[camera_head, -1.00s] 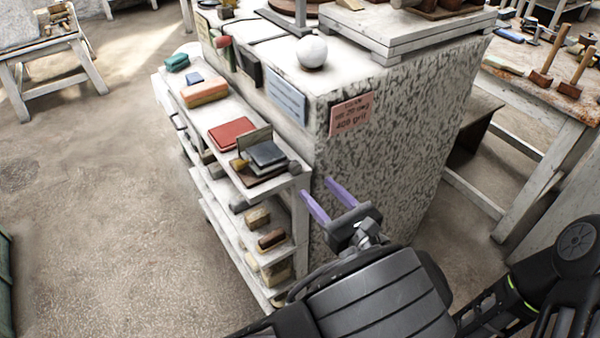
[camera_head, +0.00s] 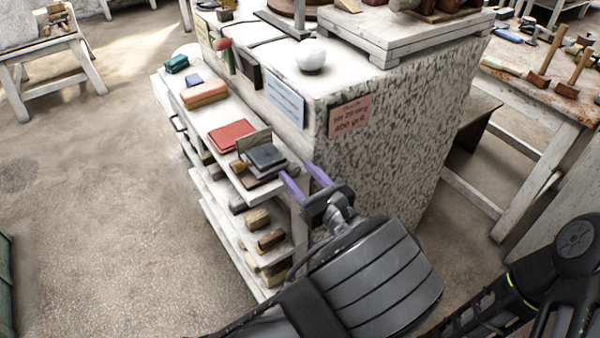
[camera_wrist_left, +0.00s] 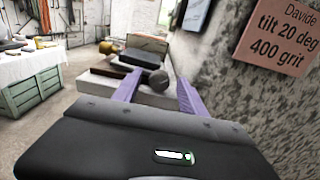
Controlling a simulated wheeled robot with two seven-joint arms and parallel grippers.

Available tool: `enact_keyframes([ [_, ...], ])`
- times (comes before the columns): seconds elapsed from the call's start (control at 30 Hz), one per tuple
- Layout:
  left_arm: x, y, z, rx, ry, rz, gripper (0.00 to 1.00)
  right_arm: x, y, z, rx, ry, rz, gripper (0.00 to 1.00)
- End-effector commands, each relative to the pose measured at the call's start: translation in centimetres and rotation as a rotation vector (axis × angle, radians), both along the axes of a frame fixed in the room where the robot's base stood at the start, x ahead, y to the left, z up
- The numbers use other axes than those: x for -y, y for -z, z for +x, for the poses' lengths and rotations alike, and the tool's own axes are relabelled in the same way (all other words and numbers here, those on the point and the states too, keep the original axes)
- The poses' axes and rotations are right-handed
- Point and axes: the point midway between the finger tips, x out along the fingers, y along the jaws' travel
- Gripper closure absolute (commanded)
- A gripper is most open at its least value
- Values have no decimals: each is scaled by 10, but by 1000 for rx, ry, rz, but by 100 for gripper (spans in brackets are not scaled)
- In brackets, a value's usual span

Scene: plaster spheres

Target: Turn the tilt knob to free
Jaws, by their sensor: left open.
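A small sanding jig with a dark grey block (camera_head: 266,156) sits on the near end of the top side shelf, beside the speckled plaster stand. A round dark grey knob (camera_wrist_left: 157,80) shows on the jig's near side in the left wrist view. A brass-coloured knob (camera_wrist_left: 109,47) is farther back. My left gripper (camera_head: 296,168) is open, with its purple fingers pointing at the grey knob. In the left wrist view the knob appears between the fingertips; I cannot tell whether they touch it. The knob's setting cannot be read. My right gripper is not in view.
A pink card (camera_head: 350,117) on the stand reads "tilt 20 deg 400 grit". A white sphere (camera_head: 311,55) stands on top. A red box (camera_head: 231,134) lies farther along the shelf. A tool bench (camera_head: 540,80) is at the right.

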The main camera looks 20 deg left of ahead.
Motion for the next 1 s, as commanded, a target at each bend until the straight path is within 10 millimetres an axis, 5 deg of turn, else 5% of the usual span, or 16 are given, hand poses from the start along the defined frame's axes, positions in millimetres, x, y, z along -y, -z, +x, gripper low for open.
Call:
enact_keyframes([
  [0.27, -1, 0, 1, -1, 0, -1, 52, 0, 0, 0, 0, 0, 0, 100],
  [0.83, 0, 0, 1, -1, 1, -1, 99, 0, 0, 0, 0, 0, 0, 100],
  [1.0, 0, 0, 1, -1, 1, -1, 100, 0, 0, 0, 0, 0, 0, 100],
])
